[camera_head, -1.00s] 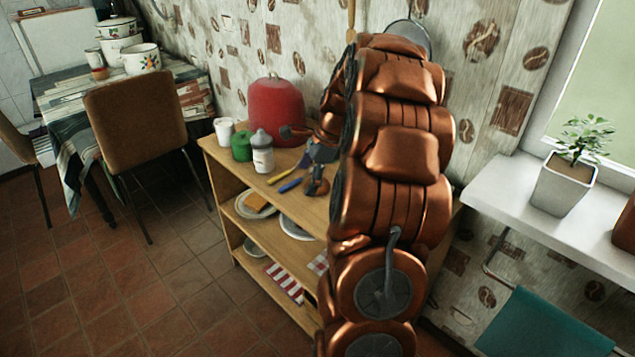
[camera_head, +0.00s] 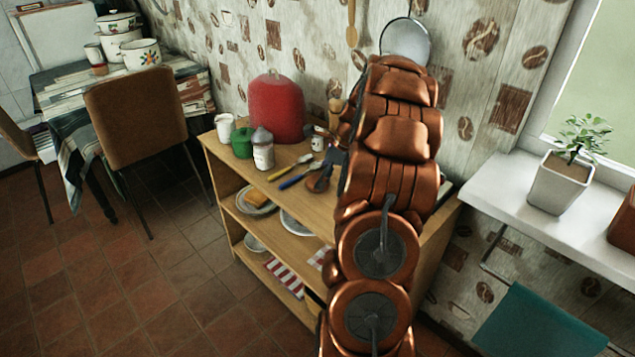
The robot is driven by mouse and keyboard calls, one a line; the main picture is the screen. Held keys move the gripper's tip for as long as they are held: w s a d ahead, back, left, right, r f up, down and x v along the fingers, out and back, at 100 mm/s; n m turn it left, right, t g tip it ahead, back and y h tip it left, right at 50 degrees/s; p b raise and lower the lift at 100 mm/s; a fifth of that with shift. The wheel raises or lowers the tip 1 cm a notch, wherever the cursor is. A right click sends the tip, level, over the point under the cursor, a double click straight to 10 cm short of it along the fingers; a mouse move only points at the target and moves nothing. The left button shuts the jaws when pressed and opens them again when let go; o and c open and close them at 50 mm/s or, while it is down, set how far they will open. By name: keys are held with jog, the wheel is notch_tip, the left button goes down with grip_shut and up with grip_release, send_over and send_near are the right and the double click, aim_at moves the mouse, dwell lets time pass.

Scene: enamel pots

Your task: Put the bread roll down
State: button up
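My copper-coloured arm stands in front of the wooden shelf unit (camera_head: 300,203) and hides its right part. My gripper (camera_head: 331,160) shows only as a small dark part at the arm's left edge, over the unit's top. Its fingers are mostly hidden, so I cannot tell whether it is open or shut. A small reddish-brown rounded thing (camera_head: 318,181) shows just below it, at the top board. I cannot tell whether this is the bread roll, or whether the gripper touches it. No other bread roll can be made out clearly.
On the top stand a red canister (camera_head: 276,108), a green jar (camera_head: 242,143), a white-labelled bottle (camera_head: 263,150) and a white cup (camera_head: 224,128). A yellow-handled tool (camera_head: 288,169) and a blue-handled tool (camera_head: 295,180) lie near the front. A plant (camera_head: 562,180) stands on the right sill.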

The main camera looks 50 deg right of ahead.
jog(key=shift+x, duration=1)
jog(key=shift+c, duration=0.3)
jog(key=c, duration=1.2)
jog(key=shift+c, duration=0.2)
jog(key=shift+r, duration=1.75)
jog(key=shift+s+a+r, duration=0.1)
jog(key=shift+s+a, duration=0.05)
jog(key=shift+a, duration=0.05)
jog(key=s+a+r+b, duration=0.1)
jog(key=s+a, duration=0.7)
jog(key=a, duration=0.5)
jog(key=shift+s+r, duration=0.2)
jog(key=shift+s, duration=0.1)
